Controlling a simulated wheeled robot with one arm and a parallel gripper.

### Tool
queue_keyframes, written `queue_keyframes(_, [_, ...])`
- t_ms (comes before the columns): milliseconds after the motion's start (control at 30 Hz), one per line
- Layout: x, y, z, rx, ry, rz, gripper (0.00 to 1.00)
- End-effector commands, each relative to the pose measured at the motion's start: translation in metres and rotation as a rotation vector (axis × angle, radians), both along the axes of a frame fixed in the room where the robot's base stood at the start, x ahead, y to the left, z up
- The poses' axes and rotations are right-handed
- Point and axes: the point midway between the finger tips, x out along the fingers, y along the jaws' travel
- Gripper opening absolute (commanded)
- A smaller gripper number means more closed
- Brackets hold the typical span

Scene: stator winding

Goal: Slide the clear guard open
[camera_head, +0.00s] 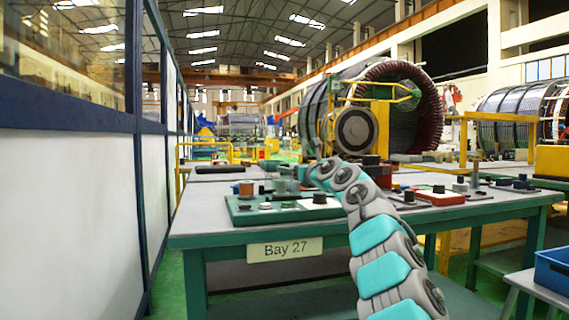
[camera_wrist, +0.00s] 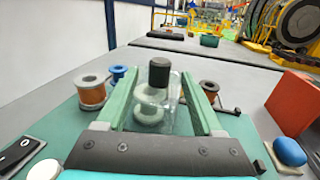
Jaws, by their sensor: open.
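The clear guard (camera_wrist: 168,112) is a see-through box with a dark round knob (camera_wrist: 159,72) at its top, standing on the green work mat (camera_wrist: 60,125) in the wrist view. A pale ring shape (camera_wrist: 149,110) shows through it. My gripper (camera_wrist: 162,82) is open, with one green finger to the left of the guard and knob and one to the right. I cannot tell whether either finger touches it. In the head view my gripper (camera_head: 288,186) is low over the green mat (camera_head: 240,215), and the guard is not clear to see there.
A copper spool (camera_wrist: 92,92) and a blue spool (camera_wrist: 118,73) stand left of the guard. Another copper spool (camera_wrist: 209,90) and a dark rod (camera_wrist: 230,110) are close on the right. A red block (camera_wrist: 292,103) and a blue knob (camera_wrist: 289,152) are farther right. The grey bench behind is largely clear.

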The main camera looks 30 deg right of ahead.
Motion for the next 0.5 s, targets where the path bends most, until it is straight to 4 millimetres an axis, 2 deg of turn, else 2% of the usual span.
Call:
queue_keyframes(200, [0.023, 0.0, 0.003, 0.006, 0.001, 0.005, 0.69])
queue_keyframes(500, [0.042, -0.002, 0.001, 0.003, -0.001, 0.001, 0.69])
